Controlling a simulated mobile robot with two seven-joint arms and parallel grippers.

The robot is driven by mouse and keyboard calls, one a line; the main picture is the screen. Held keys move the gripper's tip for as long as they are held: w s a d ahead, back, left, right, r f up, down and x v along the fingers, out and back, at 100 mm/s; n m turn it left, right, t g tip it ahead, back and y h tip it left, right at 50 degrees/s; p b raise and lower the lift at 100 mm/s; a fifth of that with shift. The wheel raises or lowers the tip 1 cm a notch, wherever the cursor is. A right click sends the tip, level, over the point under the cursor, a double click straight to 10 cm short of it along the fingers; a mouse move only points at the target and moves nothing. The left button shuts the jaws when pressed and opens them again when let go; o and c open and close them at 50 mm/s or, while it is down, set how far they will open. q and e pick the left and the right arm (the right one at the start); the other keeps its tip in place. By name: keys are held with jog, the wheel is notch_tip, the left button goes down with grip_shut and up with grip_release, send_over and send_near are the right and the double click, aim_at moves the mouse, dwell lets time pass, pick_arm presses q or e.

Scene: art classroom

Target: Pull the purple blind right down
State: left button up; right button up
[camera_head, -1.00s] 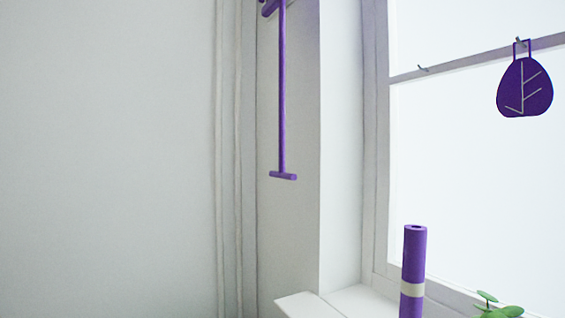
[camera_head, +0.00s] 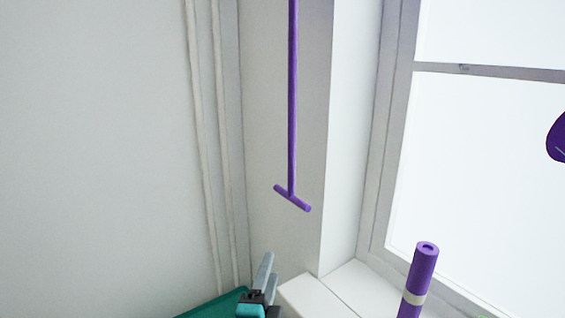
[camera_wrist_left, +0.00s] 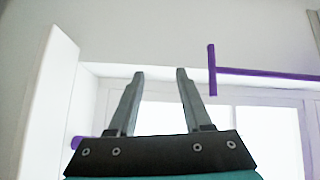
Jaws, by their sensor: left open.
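A thin purple rod (camera_head: 293,100) hangs down in front of the white wall by the window, with a short crossbar (camera_head: 292,198) at its lower end. Its top is out of the frame, and no spread of purple blind shows. My left gripper (camera_head: 269,265) is below and left of the crossbar, apart from it, with nothing held. In the left wrist view the open fingers (camera_wrist_left: 160,72) are empty, and the crossbar (camera_wrist_left: 212,70) lies just right of the right finger, the rod running off to the right. My right gripper is not in view.
A purple roll with a pale band (camera_head: 420,270) stands on the white windowsill (camera_head: 345,283) at the lower right. A purple leaf-shaped item (camera_head: 558,138) is cut off at the right edge. Pale vertical pipes (camera_head: 205,130) run along the wall at left. The wall around the crossbar is clear.

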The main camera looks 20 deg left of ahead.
pick_arm(q)
jog(key=t+p, duration=0.2)
send_near(282, 188)
jog(key=a+v, duration=0.1)
jog(key=v, duration=0.4)
jog(key=p+x, duration=0.1)
jog(key=x, duration=0.4)
jog(key=p+x, duration=0.1)
jog(key=x, duration=0.4)
jog(key=d+f+x, duration=0.1)
jog(key=x, duration=0.3)
jog(key=shift+w+r+p, duration=0.15)
jog(key=shift+w+p, duration=0.25)
jog(key=shift+w, duration=0.15)
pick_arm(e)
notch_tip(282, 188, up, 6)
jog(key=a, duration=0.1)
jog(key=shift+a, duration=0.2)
pick_arm(q)
jog(key=shift+y, duration=0.3)
jog(key=shift+c, duration=0.2)
grip_shut()
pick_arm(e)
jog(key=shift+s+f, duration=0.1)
